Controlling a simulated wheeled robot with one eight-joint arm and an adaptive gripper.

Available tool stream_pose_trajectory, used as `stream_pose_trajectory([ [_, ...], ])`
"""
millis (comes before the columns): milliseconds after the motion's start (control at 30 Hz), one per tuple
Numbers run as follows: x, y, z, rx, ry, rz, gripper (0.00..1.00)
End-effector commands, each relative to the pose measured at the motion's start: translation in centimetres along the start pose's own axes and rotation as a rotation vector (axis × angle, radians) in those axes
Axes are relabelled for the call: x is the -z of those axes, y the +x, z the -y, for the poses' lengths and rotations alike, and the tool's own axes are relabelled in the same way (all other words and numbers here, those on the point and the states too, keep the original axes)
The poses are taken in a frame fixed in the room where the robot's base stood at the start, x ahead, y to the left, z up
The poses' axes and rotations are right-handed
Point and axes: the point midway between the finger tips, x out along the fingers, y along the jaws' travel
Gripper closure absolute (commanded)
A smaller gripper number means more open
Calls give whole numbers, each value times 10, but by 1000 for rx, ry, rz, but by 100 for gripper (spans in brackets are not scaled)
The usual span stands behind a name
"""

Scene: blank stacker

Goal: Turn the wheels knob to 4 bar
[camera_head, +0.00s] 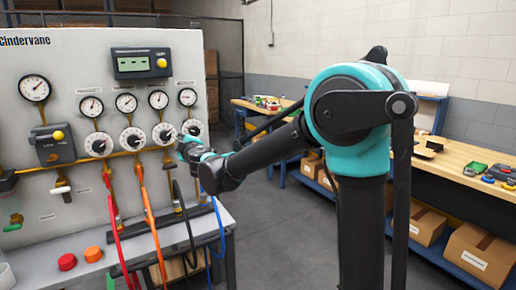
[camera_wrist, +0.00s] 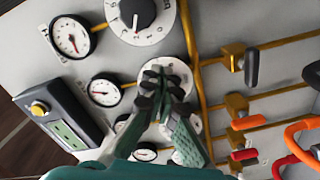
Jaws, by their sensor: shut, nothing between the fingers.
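A row of several white round knobs with black centres crosses the panel below small gauges. They include a left knob (camera_head: 99,144), a second (camera_head: 132,139), a third (camera_head: 164,133) and a right one (camera_head: 193,127). The label print is too small to read, so I cannot tell which is the wheels knob. My gripper (camera_head: 188,146) is at the right end of the row. In the wrist view my gripper (camera_wrist: 163,80) is shut, its fingertips in front of one knob (camera_wrist: 181,72) and partly hiding it. Contact is unclear. A neighbouring knob (camera_wrist: 140,14) is uncovered, its pointer visible.
Gauges such as this one (camera_wrist: 105,90) and a digital display (camera_head: 141,63) sit above the knobs. Red (camera_head: 112,215) and orange (camera_head: 151,225) hoses hang below, with valve handles (camera_wrist: 251,67) beside the knobs. A workbench (camera_head: 455,160) stands right; open floor lies between.

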Motion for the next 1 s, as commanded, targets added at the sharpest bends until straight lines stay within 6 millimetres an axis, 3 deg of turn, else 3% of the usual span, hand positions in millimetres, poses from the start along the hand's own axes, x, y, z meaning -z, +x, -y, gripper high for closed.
stream_pose_trajectory([
  [300,0,-31,0,1,0,-1,100],
  [667,0,-34,1,0,0,0,100],
  [1000,6,-41,34,0,0,0,100],
])
